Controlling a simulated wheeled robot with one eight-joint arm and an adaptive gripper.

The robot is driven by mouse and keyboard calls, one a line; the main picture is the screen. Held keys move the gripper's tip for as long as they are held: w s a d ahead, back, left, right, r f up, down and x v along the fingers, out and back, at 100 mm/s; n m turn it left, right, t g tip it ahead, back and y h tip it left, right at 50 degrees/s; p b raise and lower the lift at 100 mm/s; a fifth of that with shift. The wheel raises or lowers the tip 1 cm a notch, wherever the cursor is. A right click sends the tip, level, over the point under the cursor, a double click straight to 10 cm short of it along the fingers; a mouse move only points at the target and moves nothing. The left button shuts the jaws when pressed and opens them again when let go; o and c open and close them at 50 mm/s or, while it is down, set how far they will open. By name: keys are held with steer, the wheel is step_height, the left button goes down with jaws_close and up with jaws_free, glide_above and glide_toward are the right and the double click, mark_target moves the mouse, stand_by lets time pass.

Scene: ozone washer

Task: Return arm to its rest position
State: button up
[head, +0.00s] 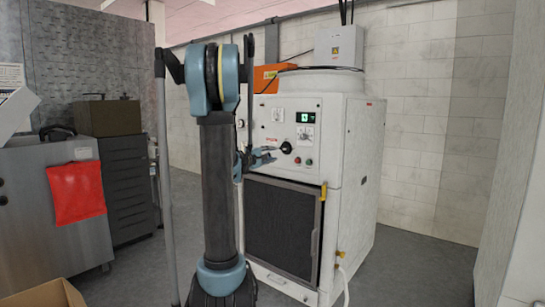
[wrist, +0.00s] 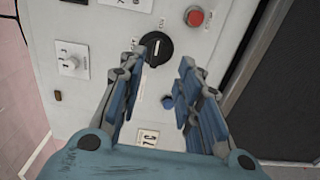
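My arm stands upright in the middle of the head view, in front of the white ozone washer (head: 360,150). My gripper (head: 268,155) is at the left part of the washer's control panel (head: 268,112). In the wrist view my gripper (wrist: 158,72) is open, with nothing between its blue-padded fingers. The black rotary knob (wrist: 156,47) shows beyond the fingertips, just off the left finger. It also shows in the head view (head: 286,147), right of the gripper. I cannot tell whether a finger touches the panel.
A red button (wrist: 195,16) and a small dial (wrist: 70,62) are on the panel. The washer's dark mesh front (head: 284,225) lies below. A steel cabinet (head: 45,225) with a red cloth (head: 76,192) stands left. Grey floor (head: 415,270) is clear at right.

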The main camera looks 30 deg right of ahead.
steer(key=shift+s+a, duration=0.1)
steer(key=shift+a, duration=0.05)
stand_by(0.4)
steer(key=s+a+f+m+g+y, duration=0.1)
steer(key=s+a+f+y, duration=0.4)
steer(key=s+a+f, duration=0.3)
steer(key=s+a+f+m+g+y, duration=0.1)
steer(key=s+a+f+y, duration=0.5)
steer(key=s+a, duration=0.9)
steer(key=s+a+f+m+g+y, duration=0.2)
steer(key=s+a+f+y, duration=0.3)
steer(key=s+a+f, duration=0.7)
steer(key=a, duration=0.6)
steer(key=shift+a+f+g+y, duration=0.2)
steer(key=shift+a+g+y, duration=0.1)
